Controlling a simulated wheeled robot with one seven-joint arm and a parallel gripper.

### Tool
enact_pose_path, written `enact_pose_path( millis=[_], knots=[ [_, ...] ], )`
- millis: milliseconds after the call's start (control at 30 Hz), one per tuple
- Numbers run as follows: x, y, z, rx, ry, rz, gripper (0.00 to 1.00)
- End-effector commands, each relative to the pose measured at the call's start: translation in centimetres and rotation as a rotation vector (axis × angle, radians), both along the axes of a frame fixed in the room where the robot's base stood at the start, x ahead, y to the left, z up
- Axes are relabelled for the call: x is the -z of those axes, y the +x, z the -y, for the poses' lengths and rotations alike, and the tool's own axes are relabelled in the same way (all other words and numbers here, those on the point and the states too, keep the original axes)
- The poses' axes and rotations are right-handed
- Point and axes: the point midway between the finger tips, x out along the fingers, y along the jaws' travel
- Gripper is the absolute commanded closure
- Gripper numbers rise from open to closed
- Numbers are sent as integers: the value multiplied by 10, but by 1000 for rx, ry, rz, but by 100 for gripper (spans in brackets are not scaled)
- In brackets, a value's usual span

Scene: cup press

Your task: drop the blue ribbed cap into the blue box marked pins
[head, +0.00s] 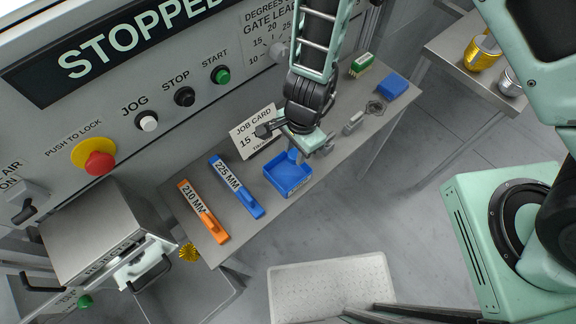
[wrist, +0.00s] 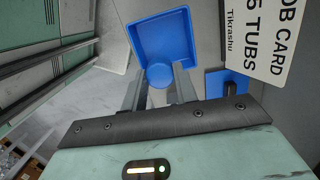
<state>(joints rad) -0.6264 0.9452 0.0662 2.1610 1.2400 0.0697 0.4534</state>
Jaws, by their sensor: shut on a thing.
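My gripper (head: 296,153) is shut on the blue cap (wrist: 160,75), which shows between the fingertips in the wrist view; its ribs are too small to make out. The open blue box (wrist: 162,22) lies beyond the cap in that view, and the cap overlaps its near part. In the head view the box (head: 283,187) stands on the grey bench, with a label on its front that I cannot read. The gripper is over the back edge of the box. How high the cap is above the box floor I cannot tell.
A white job card (head: 254,130) stands behind the gripper. Small metal parts, a blue block (head: 392,87) and a green box (head: 361,65) are to the right.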

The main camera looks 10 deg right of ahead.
Motion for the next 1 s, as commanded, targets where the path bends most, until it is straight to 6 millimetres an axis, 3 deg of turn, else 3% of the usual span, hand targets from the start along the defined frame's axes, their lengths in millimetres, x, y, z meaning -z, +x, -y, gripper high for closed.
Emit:
enact_pose_path(
  millis=[433, 800, 833, 900, 1000],
  knots=[
    [52, 0, 0, -3, 1, 1, 92],
    [55, 1, 0, -4, 1, 1, 92],
    [55, 1, 0, -4, 1, 1, 69],
    [55, 1, 0, -4, 1, 1, 49],
    [55, 1, 0, -4, 1, 1, 46]
  ],
)
